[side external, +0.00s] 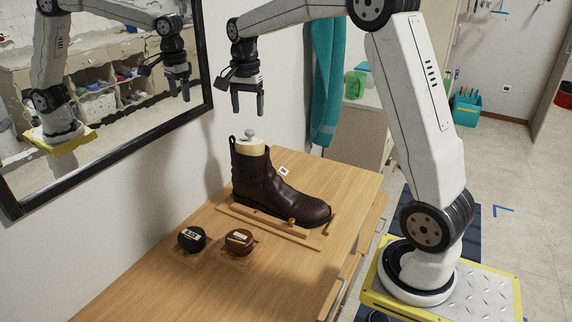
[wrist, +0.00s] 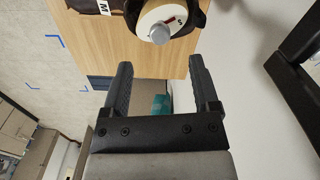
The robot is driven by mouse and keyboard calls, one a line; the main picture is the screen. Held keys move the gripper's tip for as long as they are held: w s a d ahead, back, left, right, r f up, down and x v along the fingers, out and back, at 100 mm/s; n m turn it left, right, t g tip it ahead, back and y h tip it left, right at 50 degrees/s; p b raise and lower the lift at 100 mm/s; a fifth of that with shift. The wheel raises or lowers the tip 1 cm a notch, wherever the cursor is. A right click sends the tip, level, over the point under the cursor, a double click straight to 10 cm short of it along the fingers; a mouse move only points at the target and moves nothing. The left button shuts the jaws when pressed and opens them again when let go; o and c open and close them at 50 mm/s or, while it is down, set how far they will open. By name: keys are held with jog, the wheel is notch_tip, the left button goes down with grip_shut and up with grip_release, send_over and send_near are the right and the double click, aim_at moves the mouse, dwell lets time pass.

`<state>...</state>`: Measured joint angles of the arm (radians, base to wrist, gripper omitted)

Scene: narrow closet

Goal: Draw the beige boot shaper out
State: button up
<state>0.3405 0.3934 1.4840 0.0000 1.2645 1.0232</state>
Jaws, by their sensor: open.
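The beige boot shaper (side external: 250,147) stands upright in the shaft of a dark brown boot (side external: 277,193), with a grey knob (side external: 250,134) on its top. Its lower part is hidden inside the boot. In the wrist view the shaper's beige top (wrist: 172,17) and grey knob (wrist: 159,34) show at the upper middle, beyond my fingertips. My gripper (side external: 248,112) is open and empty, pointing down above the shaper and apart from it. In the wrist view its two fingers (wrist: 160,63) are spread with nothing between them.
The boot rests on a wooden stand (side external: 270,226) on the wooden bench (side external: 160,275). A black tin (side external: 191,239) and a brown tin (side external: 239,241) sit in front left of it. A framed mirror (side external: 105,140) hangs on the wall behind. A teal cloth (side external: 326,85) hangs at the back.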

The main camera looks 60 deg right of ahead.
aim_at(249, 131)
jog(key=shift+f, duration=3.6)
jog(key=shift+r, duration=0.1)
grip_shut()
